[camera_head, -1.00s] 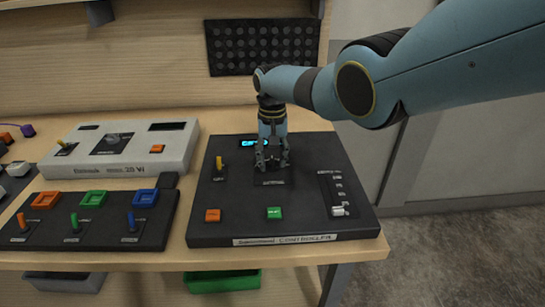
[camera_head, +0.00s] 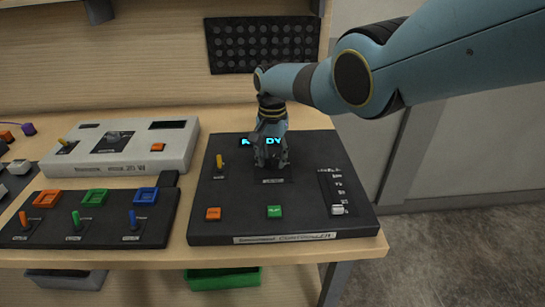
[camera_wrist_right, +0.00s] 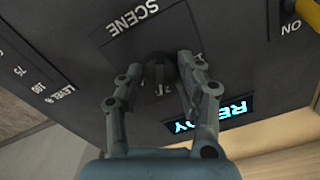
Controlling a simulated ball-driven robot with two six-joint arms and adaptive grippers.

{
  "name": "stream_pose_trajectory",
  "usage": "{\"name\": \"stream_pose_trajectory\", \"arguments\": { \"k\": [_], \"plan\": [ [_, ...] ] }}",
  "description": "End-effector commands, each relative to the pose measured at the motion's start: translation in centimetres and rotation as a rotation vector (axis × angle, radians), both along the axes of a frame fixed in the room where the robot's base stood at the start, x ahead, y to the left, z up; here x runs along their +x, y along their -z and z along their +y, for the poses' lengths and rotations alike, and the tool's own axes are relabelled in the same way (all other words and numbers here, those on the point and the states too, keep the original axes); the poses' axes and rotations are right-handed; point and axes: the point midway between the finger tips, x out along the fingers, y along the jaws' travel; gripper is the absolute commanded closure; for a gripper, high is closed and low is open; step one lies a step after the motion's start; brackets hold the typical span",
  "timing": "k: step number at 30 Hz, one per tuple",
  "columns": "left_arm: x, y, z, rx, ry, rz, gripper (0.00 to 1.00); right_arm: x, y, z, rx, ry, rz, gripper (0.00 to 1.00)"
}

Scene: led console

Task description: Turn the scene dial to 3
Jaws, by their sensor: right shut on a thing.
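The black controller box (camera_head: 222,226) lies on the bench, with a cyan display (camera_head: 274,140) that is partly hidden in the head view. In the right wrist view the display (camera_wrist_right: 220,118) reads "READY". The dark round scene dial (camera_wrist_right: 159,69) is beside the word "SCENE". My right gripper (camera_head: 270,166) points down over the dial and hides it in the head view. In the right wrist view the right gripper (camera_wrist_right: 165,75) is shut on the dial, a finger on each side. The dial's numbers are mostly hidden. My left gripper is in neither view.
The controller also has a yellow toggle (camera_head: 220,161), an orange button (camera_head: 213,214), a green button (camera_head: 274,211) and a white slider (camera_head: 338,209). A pale console (camera_head: 75,171) and a dark switch panel (camera_head: 100,240) stand to the left.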

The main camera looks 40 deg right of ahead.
Motion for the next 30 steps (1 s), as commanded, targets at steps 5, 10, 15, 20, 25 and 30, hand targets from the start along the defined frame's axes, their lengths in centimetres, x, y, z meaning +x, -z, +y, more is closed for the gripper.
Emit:
{"name": "stream_pose_trajectory", "arguments": {
  "k": [5, 10, 15, 20, 25, 30],
  "plan": [
    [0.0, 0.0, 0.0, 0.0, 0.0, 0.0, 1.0, 0.0, 0.1, 0.1, 0.001, -0.001, -0.001, 0.96],
    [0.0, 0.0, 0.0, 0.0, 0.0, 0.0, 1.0, 0.0, 0.0, 0.1, 0.001, -0.001, -0.001, 0.53],
    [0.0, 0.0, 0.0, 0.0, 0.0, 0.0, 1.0, 0.0, 0.0, 0.0, 0.001, -0.001, -0.001, 0.4],
    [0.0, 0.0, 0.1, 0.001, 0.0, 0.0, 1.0, 0.0, 0.0, 0.0, 0.0, -0.001, 0.0, 0.4],
    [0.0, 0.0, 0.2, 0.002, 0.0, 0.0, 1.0, 0.1, -0.4, -0.1, 0.0, -0.001, -0.001, 0.4],
    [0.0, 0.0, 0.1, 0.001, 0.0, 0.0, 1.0, 0.1, -2.1, -0.1, -0.001, -0.001, -0.003, 0.4]
  ]
}}
